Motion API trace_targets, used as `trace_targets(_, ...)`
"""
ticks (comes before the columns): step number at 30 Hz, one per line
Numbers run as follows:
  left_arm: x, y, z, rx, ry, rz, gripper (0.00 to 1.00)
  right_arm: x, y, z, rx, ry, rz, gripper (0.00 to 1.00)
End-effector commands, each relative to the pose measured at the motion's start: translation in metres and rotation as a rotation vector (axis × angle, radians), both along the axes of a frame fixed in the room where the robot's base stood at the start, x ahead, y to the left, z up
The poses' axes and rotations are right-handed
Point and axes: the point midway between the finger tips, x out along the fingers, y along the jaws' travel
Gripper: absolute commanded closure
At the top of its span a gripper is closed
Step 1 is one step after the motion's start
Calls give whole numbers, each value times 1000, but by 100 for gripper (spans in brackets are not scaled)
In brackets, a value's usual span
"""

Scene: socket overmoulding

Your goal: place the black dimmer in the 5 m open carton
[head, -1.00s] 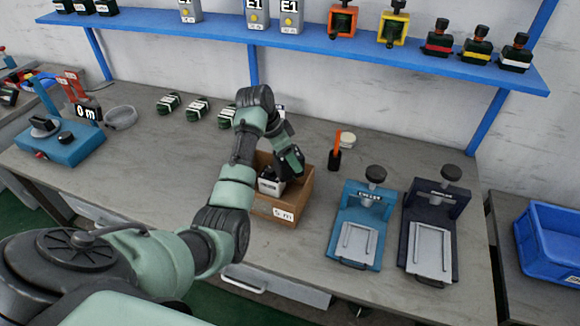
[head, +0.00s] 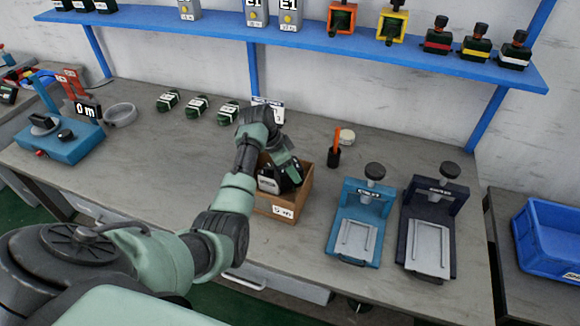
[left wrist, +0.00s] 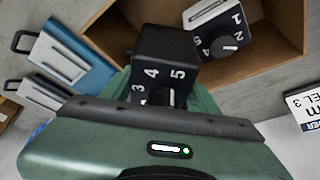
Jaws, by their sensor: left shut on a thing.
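The 5 m open carton (head: 290,206) is a brown box at the middle of the bench, with its label on the front. It also shows at the top of the left wrist view (left wrist: 266,66). My left gripper (head: 284,172) is over the carton's opening, shut on the black dimmer (left wrist: 165,62), whose face shows white numbers 3, 4 and 5. A white-bodied dimmer with a black dial (left wrist: 222,35) is inside the carton, beside the held one. I cannot tell whether the held dimmer touches the carton. My right gripper is not in view.
A blue press (head: 357,235) and a dark press (head: 428,240) stand right of the carton. A black cup with an orange tool (head: 334,155) is behind it to the right. Several dark green bundles (head: 197,107) lie at the back.

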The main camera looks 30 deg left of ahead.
Motion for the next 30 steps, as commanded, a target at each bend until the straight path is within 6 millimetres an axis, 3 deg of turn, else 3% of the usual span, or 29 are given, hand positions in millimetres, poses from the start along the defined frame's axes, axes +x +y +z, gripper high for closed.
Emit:
trace_targets(6,0,0,-4,-1,1,0,85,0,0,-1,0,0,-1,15)
trace_targets(7,0,0,-5,0,1,0,38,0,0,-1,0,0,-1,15)
trace_targets(9,0,0,-4,0,1,0,19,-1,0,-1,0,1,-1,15)
trace_targets(20,0,0,-1,-1,-1,0,19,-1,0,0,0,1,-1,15)
trace_targets(26,-4,5,23,4,-4,0,19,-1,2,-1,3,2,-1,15)
trace_targets(30,-14,12,52,5,-4,0,19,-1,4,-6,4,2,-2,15)
